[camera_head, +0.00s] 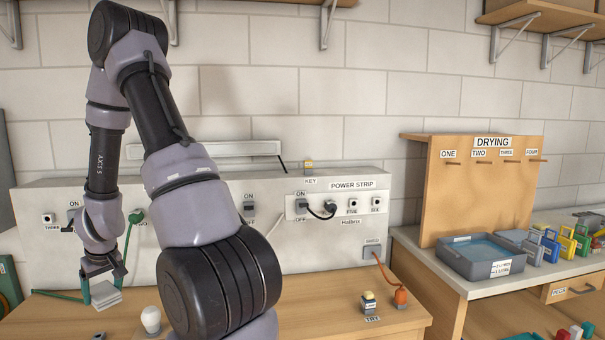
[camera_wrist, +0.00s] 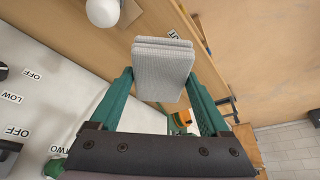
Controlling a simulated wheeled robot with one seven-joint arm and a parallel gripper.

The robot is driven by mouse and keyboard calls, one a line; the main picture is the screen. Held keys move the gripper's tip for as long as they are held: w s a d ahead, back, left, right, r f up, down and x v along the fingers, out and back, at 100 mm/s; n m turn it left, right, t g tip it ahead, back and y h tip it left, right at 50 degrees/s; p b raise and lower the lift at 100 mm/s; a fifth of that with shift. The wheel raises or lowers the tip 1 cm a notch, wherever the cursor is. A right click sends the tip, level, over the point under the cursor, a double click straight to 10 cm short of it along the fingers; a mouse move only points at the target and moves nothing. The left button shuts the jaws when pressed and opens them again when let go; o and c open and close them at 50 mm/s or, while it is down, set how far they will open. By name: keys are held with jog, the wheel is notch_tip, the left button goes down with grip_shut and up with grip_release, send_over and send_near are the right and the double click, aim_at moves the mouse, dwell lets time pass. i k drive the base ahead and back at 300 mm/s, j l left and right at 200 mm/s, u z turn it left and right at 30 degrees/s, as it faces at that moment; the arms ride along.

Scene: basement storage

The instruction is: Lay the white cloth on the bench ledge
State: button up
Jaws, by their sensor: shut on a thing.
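My gripper (camera_head: 103,283) is at the lower left in the head view, above the wooden bench (camera_head: 330,318) and in front of the white switch panel (camera_head: 290,235). It is shut on the folded white cloth (camera_head: 106,296). In the wrist view the cloth (camera_wrist: 160,68) is a light grey-white stack of folds between the green fingers of my gripper (camera_wrist: 160,80). The cloth looks just above the bench; I cannot tell whether it touches. The panel's flat top ledge (camera_head: 350,165) runs behind; I cannot tell which surface is called the bench ledge.
A white bulb (camera_head: 151,319) stands on the bench right of the cloth. A small labelled block (camera_head: 369,301) and an orange plug (camera_head: 400,297) are at the bench's right end. A grey tray (camera_head: 482,260) stands on the right counter before the DRYING board (camera_head: 480,190). The bench middle is partly hidden by my arm.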

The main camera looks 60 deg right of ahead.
aim_at(349, 171)
jog(key=k+l+z, duration=0.2)
jog(key=z, duration=0.15)
jog(key=k+l+z, duration=0.1)
jog(key=z, duration=0.25)
jog(key=k+l+z, duration=0.1)
jog(key=l+z, duration=0.2)
jog(key=l, duration=0.1)
